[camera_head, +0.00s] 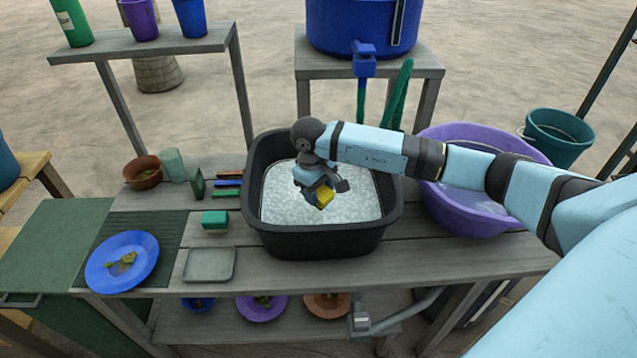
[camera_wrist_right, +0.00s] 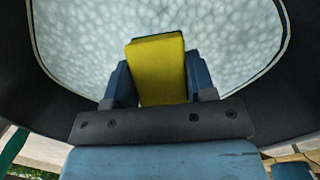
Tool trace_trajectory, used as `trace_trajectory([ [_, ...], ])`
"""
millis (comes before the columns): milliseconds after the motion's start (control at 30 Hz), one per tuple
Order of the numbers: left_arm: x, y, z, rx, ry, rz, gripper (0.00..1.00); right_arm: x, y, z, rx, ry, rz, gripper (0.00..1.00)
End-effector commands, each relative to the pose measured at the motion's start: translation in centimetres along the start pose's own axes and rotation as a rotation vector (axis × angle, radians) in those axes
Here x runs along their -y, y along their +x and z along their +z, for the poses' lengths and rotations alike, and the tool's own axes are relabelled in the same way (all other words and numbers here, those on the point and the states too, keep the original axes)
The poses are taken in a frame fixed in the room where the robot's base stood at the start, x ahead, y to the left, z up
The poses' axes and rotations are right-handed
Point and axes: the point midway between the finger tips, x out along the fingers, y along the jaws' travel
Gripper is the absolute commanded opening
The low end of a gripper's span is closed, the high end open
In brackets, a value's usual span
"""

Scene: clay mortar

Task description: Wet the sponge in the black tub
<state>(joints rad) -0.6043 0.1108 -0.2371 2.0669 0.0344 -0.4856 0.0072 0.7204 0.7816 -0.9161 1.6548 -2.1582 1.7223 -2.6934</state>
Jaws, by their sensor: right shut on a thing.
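The black tub (camera_head: 318,244) stands on the grey table and holds pale, foamy-looking water (camera_head: 283,205). My right gripper (camera_head: 322,194) is over the inside of the tub, pointing down. It is shut on a yellow sponge (camera_head: 325,198). In the right wrist view the sponge (camera_wrist_right: 158,75) sits between the two blue fingers of the gripper (camera_wrist_right: 160,85), with the water (camera_wrist_right: 85,40) behind it. I cannot tell whether the sponge touches the water. My left gripper is not in view.
A purple basin (camera_head: 450,205) stands right of the tub, under my right arm. A blue plate (camera_head: 122,262) with scraps, a grey tray (camera_head: 209,264), a green block (camera_head: 214,220) and a brown bowl (camera_head: 143,172) are to the left. A blue water barrel (camera_head: 340,25) with a tap stands behind.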

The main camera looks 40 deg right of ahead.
Motion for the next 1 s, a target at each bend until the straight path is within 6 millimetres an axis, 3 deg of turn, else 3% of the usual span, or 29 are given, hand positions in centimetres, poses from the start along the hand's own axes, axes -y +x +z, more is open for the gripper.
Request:
trace_trajectory([
  [100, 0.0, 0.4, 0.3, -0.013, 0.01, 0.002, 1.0, 0.2, 2.2, -0.2, 0.002, -0.001, -0.001, 0.31],
  [400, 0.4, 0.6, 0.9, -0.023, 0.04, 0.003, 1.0, 0.5, 5.5, -0.5, 0.002, 0.0, -0.001, 0.31],
  [1000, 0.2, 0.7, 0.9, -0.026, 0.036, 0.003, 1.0, 0.5, 6.4, -0.6, 0.001, -0.001, 0.001, 0.31],
])
